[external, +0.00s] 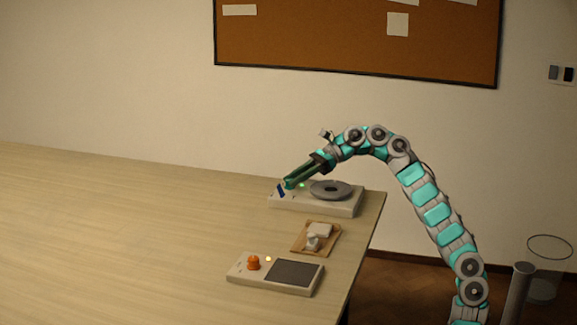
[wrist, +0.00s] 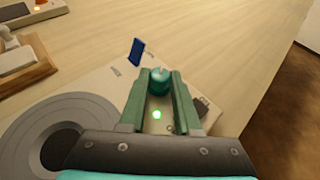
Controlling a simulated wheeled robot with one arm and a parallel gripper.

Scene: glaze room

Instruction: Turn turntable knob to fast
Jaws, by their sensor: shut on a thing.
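The turntable (external: 335,208) is a pale box with a dark grey disc near the table's right edge; in the wrist view its disc (wrist: 75,125) is at lower left. The teal knob (wrist: 160,82) stands on its top, with a small light mark on the knob. My gripper (external: 289,184) reaches down from the right, and in the wrist view its green fingers (wrist: 158,75) are shut on the knob, one on each side. A green light (wrist: 156,114) glows between the fingers. Small lettering beside the knob is too blurred to read.
A blue upright tab (wrist: 136,52) stands close beside the knob. A wooden tray (external: 301,246) with white pieces lies nearer the camera. The table's left side is clear.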

